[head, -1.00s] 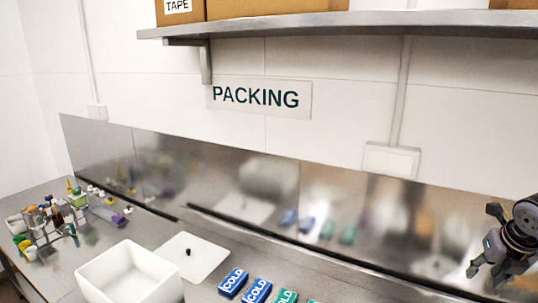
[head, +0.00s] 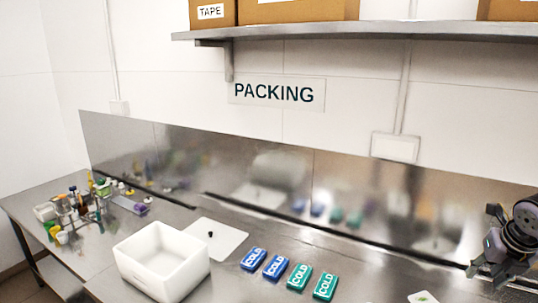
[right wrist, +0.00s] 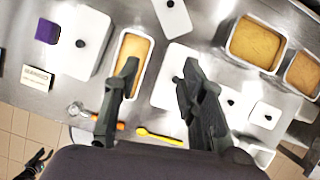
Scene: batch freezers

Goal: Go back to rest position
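My right gripper (head: 482,240) hangs at the right edge of the head view, over the steel counter and near the backsplash. In the right wrist view my right gripper (right wrist: 160,68) shows two black fingers spread wide with nothing held between them. Below it is a steel counter with a long narrow pan of yellow-orange content (right wrist: 132,50), seen behind and beside the left finger. My left gripper does not show clearly in either view. A small dark shape at the lower left of the right wrist view is too unclear to name.
The head view shows a white open box (head: 163,262), its apparent lid (head: 222,240), blue and green COLD packs (head: 275,266) and clustered small bottles (head: 75,210). A shelf (head: 350,33) runs above. The wrist view shows two more pans (right wrist: 256,42) and a yellow utensil (right wrist: 160,136).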

